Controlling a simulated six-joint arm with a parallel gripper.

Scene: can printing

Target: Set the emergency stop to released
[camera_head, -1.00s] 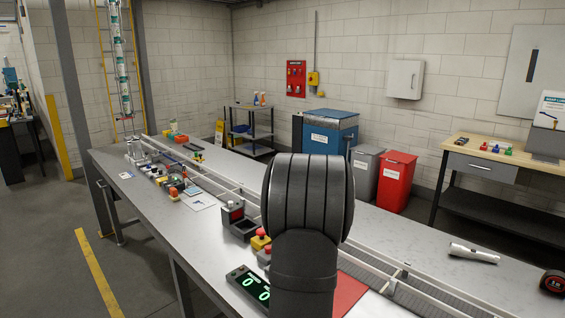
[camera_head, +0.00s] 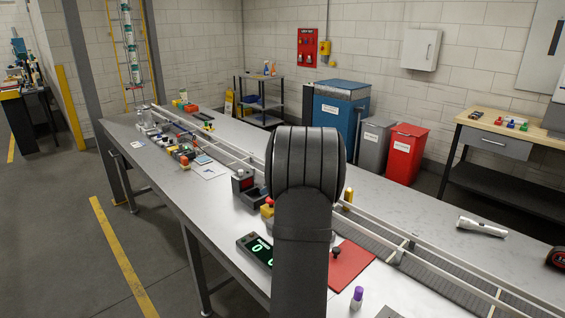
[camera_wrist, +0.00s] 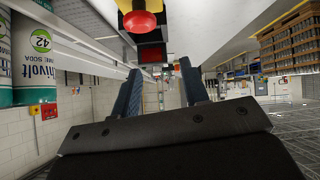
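The emergency stop (camera_head: 267,209) is a red mushroom button on a yellow box on the metal table, partly hidden by my arm in the head view. In the wrist view the red button (camera_wrist: 140,20) hangs from its yellow housing at the top edge, beyond and above the fingertips in the picture. My gripper (camera_wrist: 160,66) shows two dark blue fingers well apart with nothing between them. The button looks apart from both fingers. My gripper is hidden behind my arm in the head view.
A dark block with a red face (camera_head: 243,182) stands beside the stop. A green-lit display (camera_head: 256,250), red mat (camera_head: 350,268) and purple-capped bottle (camera_head: 357,298) lie nearer. A railed conveyor (camera_head: 400,252) runs along the table. Green-and-white cans (camera_wrist: 38,55) show at left in the wrist view.

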